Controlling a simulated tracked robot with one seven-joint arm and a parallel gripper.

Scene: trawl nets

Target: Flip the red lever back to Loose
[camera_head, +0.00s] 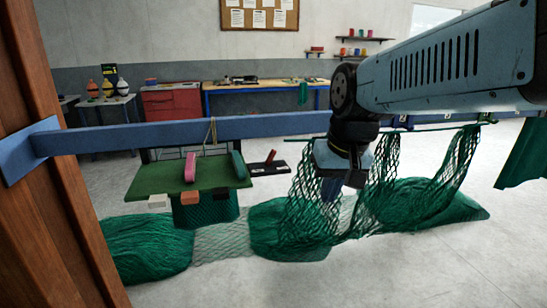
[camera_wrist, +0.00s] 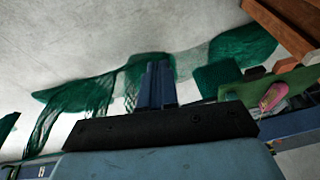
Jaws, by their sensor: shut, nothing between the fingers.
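The red lever (camera_head: 271,156) stands on a small dark plate (camera_head: 260,169) beside the green board, left of centre in the head view. Its handle tilts up to the right. Any lettering on the plate is too small to read. My gripper (camera_head: 331,193) hangs to the right of the lever, apart from it, in front of the hanging green net (camera_head: 385,165). Its blue fingers are pressed together and empty, and they show in the wrist view (camera_wrist: 157,82). I cannot make out the lever in the wrist view.
A blue beam (camera_head: 265,126) runs across behind the lever. The green board (camera_head: 150,183) carries a pink item (camera_head: 190,167) and small blocks. Green net bundles (camera_head: 147,249) lie below. A brown post (camera_head: 60,190) stands at the left.

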